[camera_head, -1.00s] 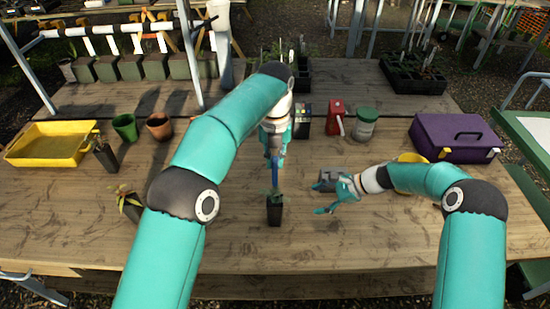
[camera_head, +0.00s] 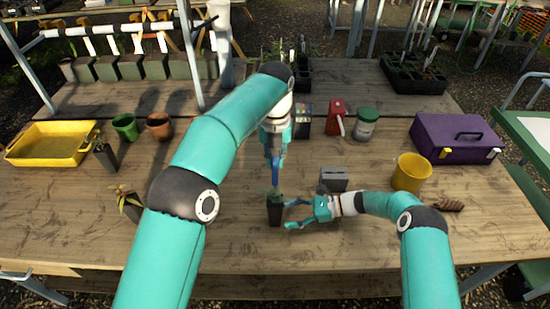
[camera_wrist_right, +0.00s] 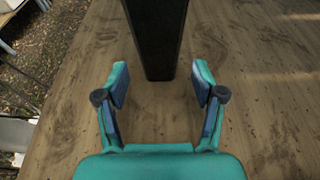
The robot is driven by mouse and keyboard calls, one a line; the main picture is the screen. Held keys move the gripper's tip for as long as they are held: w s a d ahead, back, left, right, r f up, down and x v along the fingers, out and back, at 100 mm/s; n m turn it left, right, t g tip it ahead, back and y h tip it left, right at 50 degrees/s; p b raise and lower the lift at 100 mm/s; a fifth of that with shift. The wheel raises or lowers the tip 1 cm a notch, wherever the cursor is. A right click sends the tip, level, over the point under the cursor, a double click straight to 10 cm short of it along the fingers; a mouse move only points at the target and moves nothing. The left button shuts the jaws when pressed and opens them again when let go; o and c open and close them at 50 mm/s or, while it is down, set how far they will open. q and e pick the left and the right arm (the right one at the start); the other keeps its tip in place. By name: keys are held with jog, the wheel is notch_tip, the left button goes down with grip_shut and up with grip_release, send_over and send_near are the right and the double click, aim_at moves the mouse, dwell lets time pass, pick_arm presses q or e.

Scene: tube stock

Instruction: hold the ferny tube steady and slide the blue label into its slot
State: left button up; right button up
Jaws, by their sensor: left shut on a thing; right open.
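The ferny tube (camera_head: 274,213), a black square tube with a small green plant, stands upright on the wooden table in the head view. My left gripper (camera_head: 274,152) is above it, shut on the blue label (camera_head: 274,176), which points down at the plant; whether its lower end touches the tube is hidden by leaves. My right gripper (camera_head: 289,214) is open just right of the tube, fingers pointing at it. In the right wrist view the tube (camera_wrist_right: 158,35) stands ahead, in line with the gap between the open fingertips (camera_wrist_right: 160,80); no contact shows.
A grey block (camera_head: 333,179) and a yellow pot (camera_head: 411,172) stand behind my right arm. Another plant tube (camera_head: 130,205) and a dark tube (camera_head: 106,156) are at left. A purple box (camera_head: 455,138) is at right. The front of the table is clear.

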aim_at(279, 216)
jog(key=shift+x, duration=2.15)
jog(key=c, duration=0.9)
jog(key=shift+o, duration=0.2)
jog(key=shift+d, duration=0.1)
